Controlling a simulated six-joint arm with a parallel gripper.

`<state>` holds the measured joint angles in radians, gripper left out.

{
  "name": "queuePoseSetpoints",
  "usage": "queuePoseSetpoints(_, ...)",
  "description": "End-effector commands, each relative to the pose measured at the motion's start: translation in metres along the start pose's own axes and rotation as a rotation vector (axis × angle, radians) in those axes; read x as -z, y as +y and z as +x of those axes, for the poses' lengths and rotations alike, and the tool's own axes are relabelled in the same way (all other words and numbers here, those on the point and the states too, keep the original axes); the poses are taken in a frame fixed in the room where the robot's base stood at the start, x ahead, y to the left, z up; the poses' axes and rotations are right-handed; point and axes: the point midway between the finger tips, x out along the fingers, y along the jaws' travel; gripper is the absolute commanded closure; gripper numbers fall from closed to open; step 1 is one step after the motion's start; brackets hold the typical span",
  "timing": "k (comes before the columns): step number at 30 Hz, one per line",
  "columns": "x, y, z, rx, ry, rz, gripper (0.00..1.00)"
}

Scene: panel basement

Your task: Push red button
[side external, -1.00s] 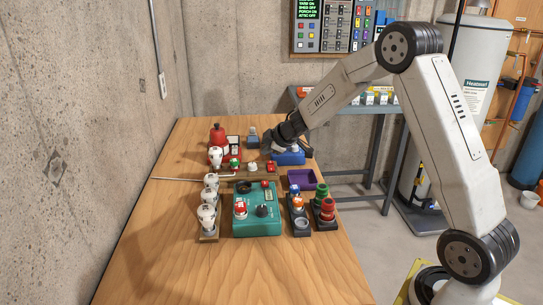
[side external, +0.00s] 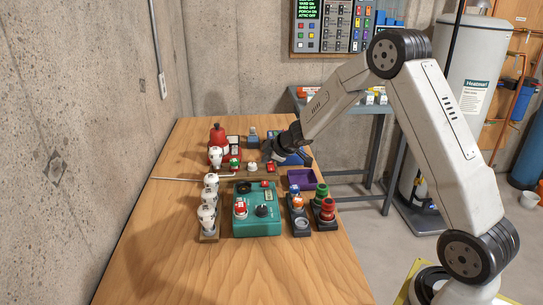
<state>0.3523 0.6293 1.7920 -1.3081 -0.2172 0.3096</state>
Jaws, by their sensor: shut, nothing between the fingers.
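Several red-topped parts are in view, and I cannot tell which one the task means. A small red button-like piece (side external: 271,168) sits on the wooden strip near the middle of the table. A larger red-topped knob (side external: 240,208) is at the left of the teal control box (side external: 270,227), and a small red piece (side external: 265,184) is at the box's back edge. My gripper (side external: 266,156) is shut and empty, pointing down-left just behind the wooden strip. It is close to the small red piece there; any contact is too small to tell. It partly hides the blue tray (side external: 296,160).
A row of white insulator-like parts (side external: 208,217) stands left of the teal box. Green and red stacked parts (side external: 327,210) and a purple tray (side external: 301,178) are to its right. The table front (side external: 230,275) is clear.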

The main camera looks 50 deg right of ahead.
Motion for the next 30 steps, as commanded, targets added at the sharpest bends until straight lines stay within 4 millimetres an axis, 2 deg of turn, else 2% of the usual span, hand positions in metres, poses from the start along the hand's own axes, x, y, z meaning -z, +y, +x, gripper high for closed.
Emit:
queuePoseSetpoints(21,-0.025,-0.025,0.035,0.001,0.0,0.0,1.0)
queuePoseSetpoints(30,-0.029,-0.029,0.04,-0.001,-0.001,-0.001,1.0)
